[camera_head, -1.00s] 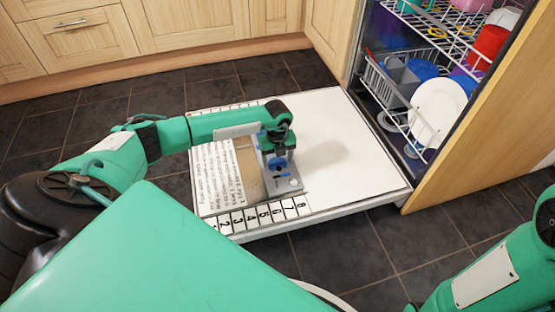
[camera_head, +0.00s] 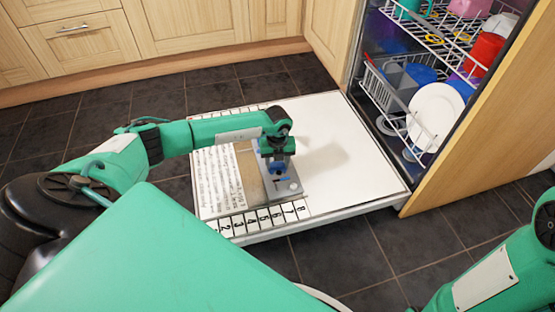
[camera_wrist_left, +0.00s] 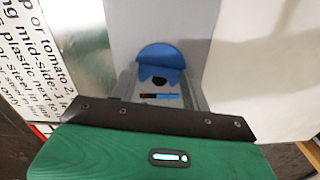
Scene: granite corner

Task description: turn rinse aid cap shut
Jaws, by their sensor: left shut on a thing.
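The blue rinse aid cap (camera_head: 281,179) sits on a grey dispenser panel (camera_head: 291,188) set in the inner face of the lowered dishwasher door. In the left wrist view the cap (camera_wrist_left: 161,58) shows as a scalloped blue knob with a dark spot at its lower middle. My left gripper (camera_head: 277,170) points down over the panel. In the wrist view its two fingers (camera_wrist_left: 160,86) reach to either side of the cap's near part and are shut on it. Their exact contact is partly hidden. My right gripper is out of view; only part of my right arm shows at the lower right.
The open door (camera_head: 345,150) lies flat, with printed text and a row of numbers on its left and front parts. Racks (camera_head: 400,95) hold a white plate (camera_head: 436,115) and several cups at the right. Wooden cabinets (camera_head: 190,25) stand behind. Dark floor tiles are clear around the door.

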